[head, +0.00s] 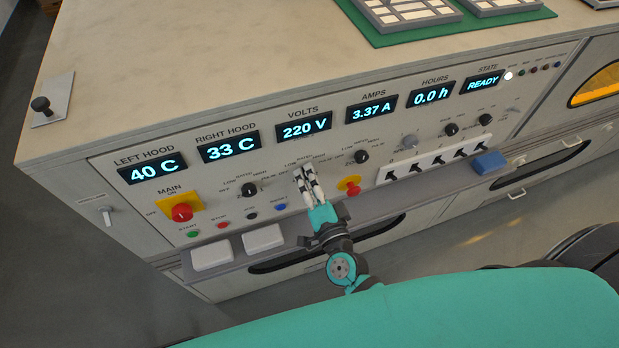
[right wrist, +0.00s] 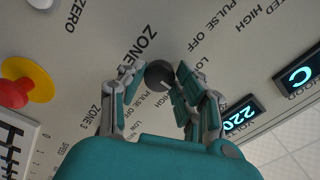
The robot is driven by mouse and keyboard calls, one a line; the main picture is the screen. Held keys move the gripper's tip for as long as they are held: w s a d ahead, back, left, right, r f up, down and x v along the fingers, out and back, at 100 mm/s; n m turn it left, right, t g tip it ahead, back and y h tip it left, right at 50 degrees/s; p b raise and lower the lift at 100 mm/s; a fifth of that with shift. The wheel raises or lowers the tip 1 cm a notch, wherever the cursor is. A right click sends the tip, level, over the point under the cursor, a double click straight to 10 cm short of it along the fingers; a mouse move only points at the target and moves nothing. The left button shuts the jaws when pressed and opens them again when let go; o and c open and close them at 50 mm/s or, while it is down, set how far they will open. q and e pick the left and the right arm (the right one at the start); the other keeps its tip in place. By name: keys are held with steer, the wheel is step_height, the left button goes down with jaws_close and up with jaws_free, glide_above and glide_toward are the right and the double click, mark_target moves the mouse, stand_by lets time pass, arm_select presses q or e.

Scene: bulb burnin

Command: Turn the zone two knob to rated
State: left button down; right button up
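The zone two knob (right wrist: 159,75) is a small round black knob on the pale panel, with a light mark on its lower right edge. In the head view my right gripper (head: 306,172) reaches up to the panel below the VOLTS display and hides this knob. Printed words LOW, PULSE and OFF surround the knob, partly covered by the fingers. Which setting it points to cannot be told. My left gripper is not in view.
Other black knobs stand left (head: 249,190) and right (head: 361,156) on the panel. A red main switch (head: 181,212) and a red-yellow stop button (head: 351,187) are nearby. A shelf with white pads (head: 263,239) and a blue block (head: 489,163) juts out below.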

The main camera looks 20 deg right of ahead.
steer(key=o, duration=0.4)
steer(key=s, duration=1.2)
steer(key=shift+d, duration=0.25)
steer(key=s+f+n+g+y, duration=0.1)
steer(key=s+f+n+g, duration=0.15)
steer(key=f, duration=0.65)
steer(key=s+f+n+g, duration=0.1)
steer(key=f+n+g, duration=0.25)
steer(key=f, duration=0.55)
steer(key=s+f+n+g+y, duration=0.15)
steer(key=f+n, duration=0.25)
steer(key=f, duration=0.6)
steer(key=s+d+f+n+g+h, duration=0.1)
steer(key=s+d+f+g, duration=0.3)
steer(key=s+f, duration=0.4)
steer(key=s+d+f+n+g+h, duration=0.2)
steer(key=s+d+f+n+g, duration=0.2)
steer(key=s+f, duration=0.5)
steer(key=s+d+g, duration=0.1)
steer(key=s, duration=0.2)
steer(key=shift+s+d+f, duration=0.15)
steer(key=shift+s+d, duration=0.15)
steer(key=shift+d, duration=0.1)
